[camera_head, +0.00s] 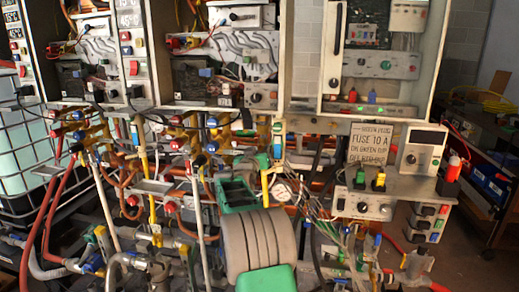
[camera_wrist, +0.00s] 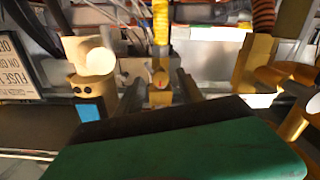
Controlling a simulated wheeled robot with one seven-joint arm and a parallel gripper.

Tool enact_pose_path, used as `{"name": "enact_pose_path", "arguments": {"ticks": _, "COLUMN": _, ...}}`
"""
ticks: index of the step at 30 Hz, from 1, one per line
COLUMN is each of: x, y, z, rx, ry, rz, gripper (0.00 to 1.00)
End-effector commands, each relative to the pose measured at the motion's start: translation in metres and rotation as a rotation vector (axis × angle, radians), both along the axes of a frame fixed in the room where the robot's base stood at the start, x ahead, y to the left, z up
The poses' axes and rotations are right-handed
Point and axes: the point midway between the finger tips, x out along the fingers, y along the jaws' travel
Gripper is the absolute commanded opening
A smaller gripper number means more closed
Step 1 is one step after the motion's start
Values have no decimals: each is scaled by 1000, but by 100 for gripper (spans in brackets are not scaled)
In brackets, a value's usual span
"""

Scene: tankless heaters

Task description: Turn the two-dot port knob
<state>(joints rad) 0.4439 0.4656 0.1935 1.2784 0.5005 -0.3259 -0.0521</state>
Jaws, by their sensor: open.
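My gripper (camera_wrist: 158,88) is open in the wrist view, its two dark fingers spread at the centre. A brass-coloured fitting with a small red mark (camera_wrist: 159,78) shows between or behind the fingers; I cannot tell whether they touch it. To its left is a beige block (camera_wrist: 90,88) with two dark dots and a blue patch. A round cream knob (camera_wrist: 95,60) stands on that block, outside the fingers. In the head view my green gripper body (camera_head: 236,193) is in front of the pipework, and the fingertips are hard to make out. The knob cannot be singled out there.
A text sign (camera_head: 377,143) stands on the right, beside a white control box (camera_head: 421,150). Red hoses (camera_head: 48,225), pipes and loose wires (camera_head: 335,215) crowd around my arm. A yellow pipe (camera_wrist: 160,28) and an orange corrugated hose (camera_wrist: 264,17) are close to the gripper.

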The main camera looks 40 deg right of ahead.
Motion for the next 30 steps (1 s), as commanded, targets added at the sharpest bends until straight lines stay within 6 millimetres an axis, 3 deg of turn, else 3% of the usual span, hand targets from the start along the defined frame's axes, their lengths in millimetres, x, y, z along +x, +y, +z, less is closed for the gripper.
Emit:
{"name": "enact_pose_path", "arguments": {"ticks": 11, "x": 8, "y": -9, "z": 0, "rx": 0, "ry": 0, "rz": 1, "gripper": 45}}
{"name": "enact_pose_path", "arguments": {"ticks": 27, "x": 8, "y": -9, "z": 0, "rx": 0, "ry": 0, "rz": 2, "gripper": 1}}
{"name": "enact_pose_path", "arguments": {"ticks": 30, "x": 8, "y": -9, "z": 0, "rx": 1, "ry": 1, "rz": 2, "gripper": 0}}
